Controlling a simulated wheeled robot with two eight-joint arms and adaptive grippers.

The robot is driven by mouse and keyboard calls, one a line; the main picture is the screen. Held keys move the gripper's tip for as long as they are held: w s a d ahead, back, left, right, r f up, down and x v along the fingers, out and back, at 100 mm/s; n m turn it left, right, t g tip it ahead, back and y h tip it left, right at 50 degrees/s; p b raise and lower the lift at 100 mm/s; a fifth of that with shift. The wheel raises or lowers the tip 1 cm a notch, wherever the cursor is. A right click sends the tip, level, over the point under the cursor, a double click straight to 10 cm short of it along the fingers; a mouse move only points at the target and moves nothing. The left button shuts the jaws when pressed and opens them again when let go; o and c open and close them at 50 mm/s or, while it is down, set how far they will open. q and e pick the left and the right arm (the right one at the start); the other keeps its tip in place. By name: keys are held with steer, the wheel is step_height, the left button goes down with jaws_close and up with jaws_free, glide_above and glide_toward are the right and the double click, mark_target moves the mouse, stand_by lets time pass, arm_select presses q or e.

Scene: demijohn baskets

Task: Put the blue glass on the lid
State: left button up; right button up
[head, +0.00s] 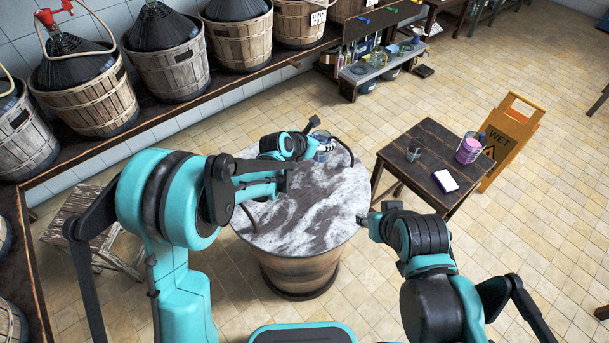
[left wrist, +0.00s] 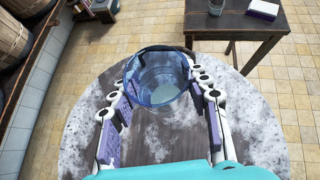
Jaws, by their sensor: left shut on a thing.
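The blue glass (head: 323,153) is a clear blue tumbler near the far edge of the lid in the head view. In the left wrist view the blue glass (left wrist: 160,82) stands between my fingers, its open rim facing the camera. My left gripper (head: 312,147) is shut on it; its fingers (left wrist: 160,95) flank the glass. The lid (head: 300,215) is a round, white-and-dark mottled top on a wooden tub. I cannot tell whether the glass touches the lid. My right gripper (head: 364,219) is by the lid's right edge; its fingers are hard to make out.
A small dark table (head: 430,150) at the right holds a clear glass (head: 414,154), a pink-purple container (head: 469,148) and a white-topped block (head: 445,181). An orange wet-floor sign (head: 510,140) stands behind it. Basketed demijohns (head: 170,60) line the left bench. Much of the lid is clear.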

arm_select(q)
steer(key=shift+w+d+r, duration=0.1)
steer(key=shift+w+d, duration=0.05)
steer(key=shift+d, duration=0.35)
steer(key=shift+w+d, duration=0.15)
steer(key=shift+d, duration=0.35)
steer(key=shift+w+d, duration=0.1)
steer(key=shift+d, duration=0.1)
steer(key=b, duration=0.4)
glide_above(296, 184)
step_height(296, 184, down, 7)
steer(key=shift+f+b, duration=1.2)
steer(key=shift+f, duration=0.75)
steer(key=shift+f, duration=0.15)
steer(key=o, duration=1.3)
steer(key=shift+c, duration=0.2)
